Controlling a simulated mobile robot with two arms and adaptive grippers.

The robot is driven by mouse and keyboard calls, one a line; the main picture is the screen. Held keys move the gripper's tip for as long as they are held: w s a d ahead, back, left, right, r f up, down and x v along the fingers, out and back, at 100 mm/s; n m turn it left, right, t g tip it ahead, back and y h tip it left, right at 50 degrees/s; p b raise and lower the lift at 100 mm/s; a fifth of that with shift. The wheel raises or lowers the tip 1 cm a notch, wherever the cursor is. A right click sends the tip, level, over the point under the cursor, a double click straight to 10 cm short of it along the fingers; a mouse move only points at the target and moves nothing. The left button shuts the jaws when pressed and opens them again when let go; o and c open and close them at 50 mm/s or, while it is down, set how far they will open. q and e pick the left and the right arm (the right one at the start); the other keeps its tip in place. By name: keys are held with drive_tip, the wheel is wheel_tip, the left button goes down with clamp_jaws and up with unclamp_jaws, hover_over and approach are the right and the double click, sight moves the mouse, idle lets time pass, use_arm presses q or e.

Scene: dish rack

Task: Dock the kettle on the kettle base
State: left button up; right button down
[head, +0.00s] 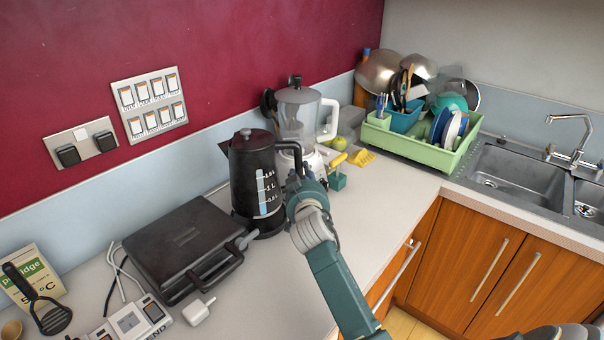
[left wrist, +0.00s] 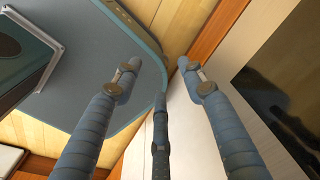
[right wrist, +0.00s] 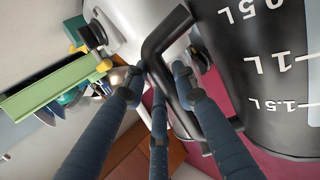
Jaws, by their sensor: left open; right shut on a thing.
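The black kettle (head: 250,172) stands upright at the back of the counter, with a pale level window marked in litres. In the right wrist view the kettle (right wrist: 265,75) fills the right side. My right gripper (head: 297,186) is shut on the kettle's handle (right wrist: 160,50), on its right side. A dark rim low under the kettle looks like the kettle base (head: 268,231); it is mostly hidden, and I cannot tell whether the kettle is seated on it. My left gripper (left wrist: 158,68) is open and empty, away from the counter top.
A black grill (head: 182,245) stands close to the left of the kettle, a blender (head: 298,118) close behind it. A green dish rack (head: 410,146) and the sink (head: 515,172) are farther right.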

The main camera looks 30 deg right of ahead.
drive_tip(key=shift+w+f+b, duration=0.15)
drive_tip(key=shift+f+b, duration=0.5)
drive_tip(key=shift+f, duration=0.2)
drive_tip(key=shift+f+b, duration=0.65)
drive_tip(key=shift+f, duration=0.2)
drive_tip(key=shift+s+f+b, duration=0.2)
drive_tip(key=shift+f+b, duration=0.45)
drive_tip(key=shift+f, duration=0.1)
idle(0.6)
drive_tip(key=c, duration=1.7)
unclamp_jaws()
drive_tip(key=shift+f+p+v, duration=0.15)
drive_tip(key=shift+p+v, duration=0.75)
drive_tip(key=shift+v, duration=1.85)
drive_tip(key=shift+f+p+v, duration=0.15)
drive_tip(key=shift+p+v, duration=0.75)
drive_tip(key=shift+v, duration=1.9)
